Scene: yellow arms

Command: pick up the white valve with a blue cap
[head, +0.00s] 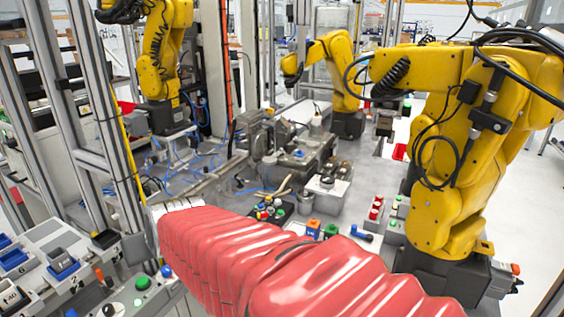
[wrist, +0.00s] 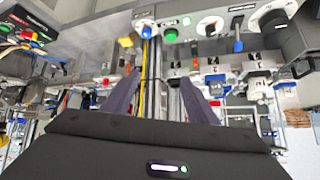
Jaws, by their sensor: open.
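My gripper (wrist: 160,86) shows in the wrist view as two dark fingers, spread apart with nothing held between them. In the head view my red-sleeved arm reaches to the left and hides the gripper. I cannot clearly identify a white valve with a blue cap. A small blue knob (head: 167,271) stands beside a green button (head: 142,283) at the lower left of the head view. In the wrist view a blue-capped piece (wrist: 146,32) is near a green button (wrist: 171,35), beyond the fingers. Whether either is the valve, I cannot tell.
A metal post (head: 112,120) rises beside my arm. A large yellow arm (head: 455,150) stands at the right. Blue hoses and fixtures crowd the central table.

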